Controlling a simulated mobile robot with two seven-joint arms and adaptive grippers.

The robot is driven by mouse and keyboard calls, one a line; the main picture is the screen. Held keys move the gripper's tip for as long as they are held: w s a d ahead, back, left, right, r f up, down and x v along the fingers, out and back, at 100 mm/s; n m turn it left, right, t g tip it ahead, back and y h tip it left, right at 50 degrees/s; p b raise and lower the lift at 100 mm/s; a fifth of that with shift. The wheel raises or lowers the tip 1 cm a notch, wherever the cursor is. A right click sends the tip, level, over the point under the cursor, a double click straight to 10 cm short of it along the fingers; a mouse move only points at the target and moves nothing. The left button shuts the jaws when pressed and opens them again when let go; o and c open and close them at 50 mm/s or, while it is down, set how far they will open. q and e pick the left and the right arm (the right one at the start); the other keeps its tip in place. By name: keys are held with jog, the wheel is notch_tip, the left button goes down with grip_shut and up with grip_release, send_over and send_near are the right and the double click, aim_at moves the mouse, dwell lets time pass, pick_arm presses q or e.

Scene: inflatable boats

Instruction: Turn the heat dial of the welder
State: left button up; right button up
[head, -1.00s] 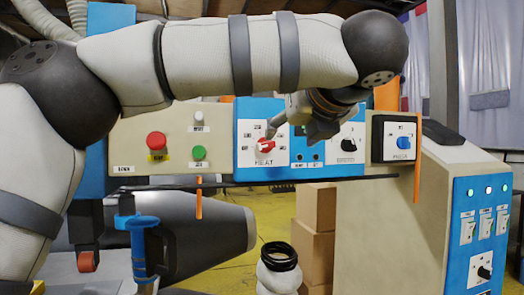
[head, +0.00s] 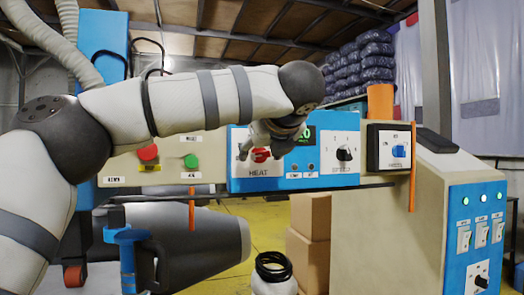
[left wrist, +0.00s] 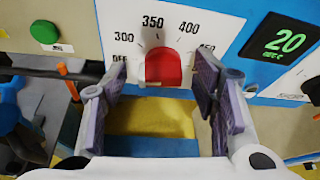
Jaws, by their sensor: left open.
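The red heat dial (head: 261,155) is on the white, blue-bordered face of the welder panel, above the word HEAT. In the left wrist view the dial (left wrist: 163,69) stands below the 350 mark, on a scale from OFF through 300, 350 and 400 to 450. My left gripper (head: 258,148) is in front of the dial and partly covers it in the head view. In the left wrist view its fingers (left wrist: 160,82) are open, one on each side of the dial, with a visible gap to both. A dark display (left wrist: 283,40) reads 20. My right gripper is not in view.
A red button (head: 148,153) and a green button (head: 191,161) are left of the dial. A black knob (head: 345,153) and a blue switch (head: 398,150) are to its right. A bar runs below the panel. Cardboard boxes (head: 310,217) stand behind.

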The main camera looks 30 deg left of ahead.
pick_arm(q)
jog(key=c, duration=1.2)
jog(key=shift+o, duration=0.2)
jog(key=shift+d, duration=0.1)
jog(key=m, duration=0.1)
jog(key=m+g+y, duration=0.1)
jog(key=shift+w+d+m+g, duration=0.2)
jog(key=shift+m+g, duration=0.1)
jog(key=shift+m, duration=0.1)
jog(key=shift+w+m+g+y, duration=0.15)
jog(key=shift+m+g+y, duration=0.45)
jog(key=shift+m+y, duration=0.45)
jog(key=m, duration=0.1)
jog(key=m+y, duration=0.1)
jog(key=m, duration=0.1)
jog(key=shift+w+d+f+m+g, duration=0.15)
jog(key=shift+m+g, duration=0.1)
jog(key=shift+g, duration=0.15)
jog(key=shift+d+f+m+g+y, duration=0.1)
jog(key=shift+m+g+y, duration=0.2)
jog(key=shift+m+y, duration=0.9)
jog(key=shift+m+h, duration=0.25)
jog(key=shift+m, duration=0.05)
